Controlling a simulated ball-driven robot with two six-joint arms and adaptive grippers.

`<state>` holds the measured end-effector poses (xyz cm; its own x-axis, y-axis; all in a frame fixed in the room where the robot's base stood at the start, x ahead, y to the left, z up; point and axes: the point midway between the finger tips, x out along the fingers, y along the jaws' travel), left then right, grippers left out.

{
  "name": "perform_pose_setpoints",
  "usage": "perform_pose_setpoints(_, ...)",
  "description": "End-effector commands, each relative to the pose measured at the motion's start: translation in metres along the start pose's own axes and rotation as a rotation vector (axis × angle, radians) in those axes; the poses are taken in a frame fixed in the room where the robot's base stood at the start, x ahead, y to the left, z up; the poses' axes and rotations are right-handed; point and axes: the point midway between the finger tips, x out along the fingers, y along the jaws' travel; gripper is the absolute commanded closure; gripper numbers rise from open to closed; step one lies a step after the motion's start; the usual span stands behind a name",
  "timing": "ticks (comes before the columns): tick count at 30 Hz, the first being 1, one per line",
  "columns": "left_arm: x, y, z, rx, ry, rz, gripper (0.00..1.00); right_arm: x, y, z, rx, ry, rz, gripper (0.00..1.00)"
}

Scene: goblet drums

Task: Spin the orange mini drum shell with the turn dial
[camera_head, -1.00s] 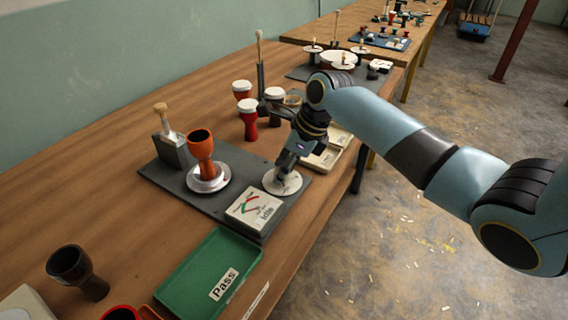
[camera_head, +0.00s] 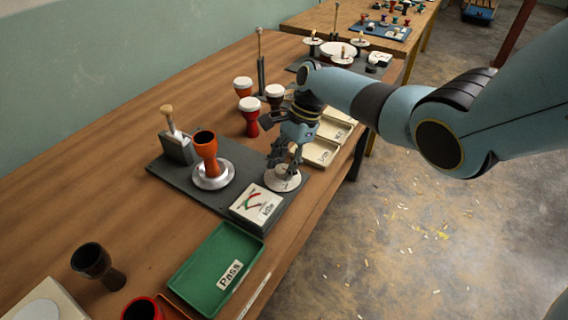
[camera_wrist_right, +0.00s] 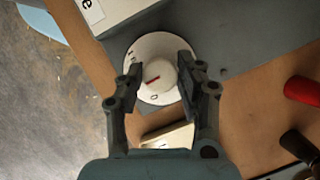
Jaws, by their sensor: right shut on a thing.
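The orange mini drum shell (camera_head: 206,148) stands upright on a round silver turntable (camera_head: 213,178) on a dark grey board. The white turn dial (camera_head: 283,178) sits at the board's right corner. In the right wrist view the dial (camera_wrist_right: 150,52) shows a red pointer line on its raised knob (camera_wrist_right: 160,78). My right gripper (camera_head: 285,172) is over the dial, fingers pointing down. Its fingers (camera_wrist_right: 160,82) are on either side of the knob, shut on it. The left gripper is not in view.
A meter box reading "Idle" (camera_head: 256,203) is beside the dial. A green "Pass" tray (camera_head: 200,282) lies in front. A mallet in a grey holder (camera_head: 178,148) stands behind the shell. Red drums with white tops (camera_head: 250,122) stand farther back.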

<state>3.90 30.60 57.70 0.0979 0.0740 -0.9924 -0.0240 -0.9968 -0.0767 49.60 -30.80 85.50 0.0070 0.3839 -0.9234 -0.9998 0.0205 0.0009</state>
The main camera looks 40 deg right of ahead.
Motion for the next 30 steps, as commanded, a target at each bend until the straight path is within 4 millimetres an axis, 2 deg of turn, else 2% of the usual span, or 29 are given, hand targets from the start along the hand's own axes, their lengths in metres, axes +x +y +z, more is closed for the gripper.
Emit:
perform_pose_setpoints(18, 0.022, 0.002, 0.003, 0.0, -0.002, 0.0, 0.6, 0.002, -0.003, 0.001, -0.518, 0.0, 0.214, 0.96)
perform_pose_setpoints(30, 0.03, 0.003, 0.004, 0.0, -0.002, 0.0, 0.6, 0.002, -0.003, 0.001, -0.709, 0.0, 0.293, 0.96)
